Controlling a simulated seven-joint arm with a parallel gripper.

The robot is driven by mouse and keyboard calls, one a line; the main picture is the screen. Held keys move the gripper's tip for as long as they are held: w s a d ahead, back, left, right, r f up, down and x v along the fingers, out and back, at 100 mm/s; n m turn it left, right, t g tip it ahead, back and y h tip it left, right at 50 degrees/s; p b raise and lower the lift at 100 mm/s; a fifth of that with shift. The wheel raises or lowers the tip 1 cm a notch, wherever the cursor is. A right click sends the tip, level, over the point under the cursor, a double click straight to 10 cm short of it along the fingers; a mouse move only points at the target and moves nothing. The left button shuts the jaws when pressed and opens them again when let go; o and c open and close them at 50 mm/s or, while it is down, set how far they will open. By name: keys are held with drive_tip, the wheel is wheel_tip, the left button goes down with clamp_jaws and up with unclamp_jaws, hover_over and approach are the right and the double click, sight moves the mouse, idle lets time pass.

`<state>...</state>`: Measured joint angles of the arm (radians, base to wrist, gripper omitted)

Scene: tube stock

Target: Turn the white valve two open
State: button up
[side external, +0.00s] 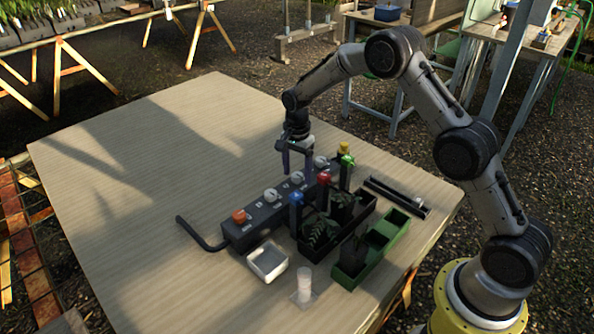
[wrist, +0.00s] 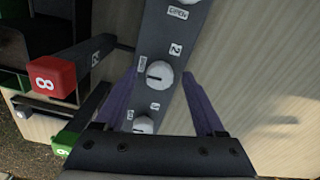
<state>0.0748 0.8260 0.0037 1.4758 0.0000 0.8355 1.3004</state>
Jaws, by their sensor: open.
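A dark manifold bar (side external: 257,221) lies on the wooden table, with several round knobs along it. In the wrist view, the white valve two (wrist: 158,74) is a round knob beside a "2" label, with a dark pointer line toward its left. A small label, too blurred to read surely, is on that side; an "OPEN" label is farther up the bar. In the side view, valve two (side external: 298,178) is a middle white knob. My gripper (wrist: 160,78) is open, its two purple fingers on either side of the knob. Contact cannot be told.
An orange knob (side external: 239,216) and other white knobs (side external: 271,195) share the bar. Upright posts with a red cap (side external: 323,178), blue cap (side external: 296,197) and green cap (side external: 347,160) stand close by, near plant trays (side external: 363,222). The table's left side is clear.

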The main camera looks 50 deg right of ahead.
clamp_jaws()
drive_tip(key=shift+n, duration=0.3)
drive_tip(key=n, duration=0.3)
drive_tip(key=shift+n, duration=0.4)
drive_tip(key=n, duration=0.9)
drive_tip(key=shift+r, duration=0.1)
drive_tip(key=shift+n, duration=2.3)
